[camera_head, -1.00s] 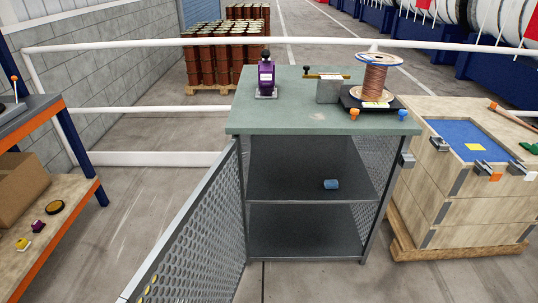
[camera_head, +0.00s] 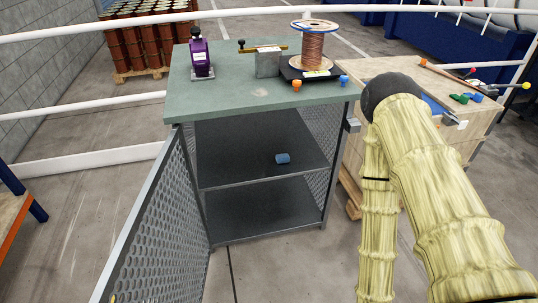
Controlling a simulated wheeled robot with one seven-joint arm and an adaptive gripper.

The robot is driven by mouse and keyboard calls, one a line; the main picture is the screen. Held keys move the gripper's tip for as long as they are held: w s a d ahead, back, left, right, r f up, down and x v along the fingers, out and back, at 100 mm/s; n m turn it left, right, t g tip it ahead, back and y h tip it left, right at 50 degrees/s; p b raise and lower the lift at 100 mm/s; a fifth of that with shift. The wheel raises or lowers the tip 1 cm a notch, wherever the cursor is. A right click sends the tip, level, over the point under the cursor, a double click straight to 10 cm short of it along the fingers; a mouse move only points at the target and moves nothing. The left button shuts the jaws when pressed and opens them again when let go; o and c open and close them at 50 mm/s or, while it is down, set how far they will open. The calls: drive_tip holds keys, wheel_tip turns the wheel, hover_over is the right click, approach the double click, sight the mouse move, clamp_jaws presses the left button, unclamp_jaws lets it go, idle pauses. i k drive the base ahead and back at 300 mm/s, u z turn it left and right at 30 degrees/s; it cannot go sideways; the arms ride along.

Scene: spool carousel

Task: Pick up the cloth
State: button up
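A small blue rolled bundle (camera_head: 283,158) lies on the middle shelf of the open cabinet, near its front right. It may be the cloth; it is too small to tell for sure. Nothing touches it except the shelf (camera_head: 235,165). My arm, in a yellowish sleeve, fills the right side of the view, bent at a dark rounded joint in front of the wooden crate. My gripper is out of view.
The cabinet's mesh door (camera_head: 155,225) stands open at the left. A wooden crate (camera_head: 372,75) stands right of the cabinet. Floor in front is clear.

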sight(281, 158)
drive_tip(key=z, duration=0.05)
drive_tip(key=i, duration=1.05)
drive_tip(key=z, duration=1.15)
